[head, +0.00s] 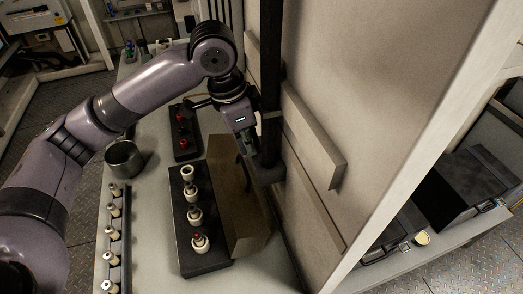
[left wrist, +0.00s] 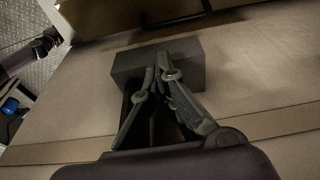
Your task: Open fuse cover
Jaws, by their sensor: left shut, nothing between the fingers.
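The fuse cover (head: 247,222) is a brownish box-shaped lid with a dark handle. It stands swung up along the right side of a dark fuse base (head: 205,262), leaving a row of white fuses (head: 195,216) exposed. My left gripper (head: 251,150) is beyond the cover, pointing down close to the cabinet wall. In the left wrist view its fingers (left wrist: 163,68) are together and empty, in front of a dark block (left wrist: 190,55). A brown panel with a dark handle (left wrist: 178,17) shows at the top there. Contact with the cover cannot be told. My right gripper is not seen.
A dark post (head: 270,60) runs down the cabinet wall (head: 375,90) beside my gripper. A metal pot (head: 124,158), a red-button box (head: 185,143) and a rack of fuses (head: 114,235) stand on the bench. Black cases (head: 470,180) lie at the right.

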